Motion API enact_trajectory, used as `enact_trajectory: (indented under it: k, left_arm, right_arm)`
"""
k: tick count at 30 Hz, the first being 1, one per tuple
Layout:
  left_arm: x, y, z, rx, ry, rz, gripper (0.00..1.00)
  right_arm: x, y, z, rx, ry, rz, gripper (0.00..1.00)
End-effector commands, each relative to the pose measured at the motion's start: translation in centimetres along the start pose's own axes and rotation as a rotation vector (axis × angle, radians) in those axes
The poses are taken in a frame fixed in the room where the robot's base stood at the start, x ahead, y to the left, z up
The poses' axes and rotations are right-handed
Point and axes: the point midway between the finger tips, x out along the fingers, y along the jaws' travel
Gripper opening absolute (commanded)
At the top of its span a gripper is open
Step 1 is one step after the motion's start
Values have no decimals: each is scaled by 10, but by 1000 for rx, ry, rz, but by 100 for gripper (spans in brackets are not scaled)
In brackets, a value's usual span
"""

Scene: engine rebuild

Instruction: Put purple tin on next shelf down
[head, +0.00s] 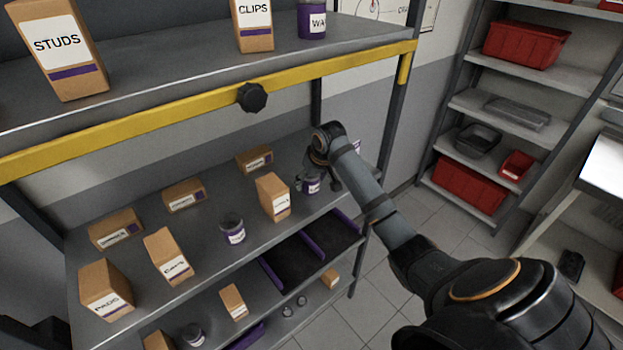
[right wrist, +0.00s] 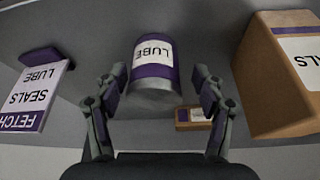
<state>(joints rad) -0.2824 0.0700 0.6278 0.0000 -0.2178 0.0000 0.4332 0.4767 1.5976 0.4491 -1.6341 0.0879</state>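A purple tin (head: 312,184) with a white label stands near the right end of the middle shelf (head: 90,255). In the right wrist view the tin (right wrist: 153,72) reads LUBE and sits between my right gripper's fingers (right wrist: 160,82). The fingers are open, with a small gap visible on each side of the tin. In the head view my right gripper (head: 317,182) is at the tin and partly hides it. My left gripper is not in view.
A SEALS box (head: 273,197) stands close to the tin. Another purple tin (head: 232,229) and several boxes share the middle shelf. A third purple tin (head: 312,20) is on the top shelf. A yellow beam (head: 180,115) with a black knob (head: 252,97) crosses above.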

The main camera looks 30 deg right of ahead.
Motion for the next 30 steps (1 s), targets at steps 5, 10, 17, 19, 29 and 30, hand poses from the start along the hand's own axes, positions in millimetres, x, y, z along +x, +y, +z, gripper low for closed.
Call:
enact_trajectory:
  k: [5,10,17,19,29,30]
  left_arm:
    - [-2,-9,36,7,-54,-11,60]
    - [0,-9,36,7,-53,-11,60]
    - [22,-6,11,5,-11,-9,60]
    - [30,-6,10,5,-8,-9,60]
    - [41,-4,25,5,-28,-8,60]
    - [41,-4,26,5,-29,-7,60]
  right_arm:
    - [-1,0,-1,0,2,0,76]
    - [-2,0,-1,0,3,1,76]
    - [-41,1,-1,-3,10,4,76]
    - [-59,1,-1,-2,10,4,76]
    - [-118,0,-1,-1,5,1,76]
    - [-120,0,-1,-1,4,0,76]
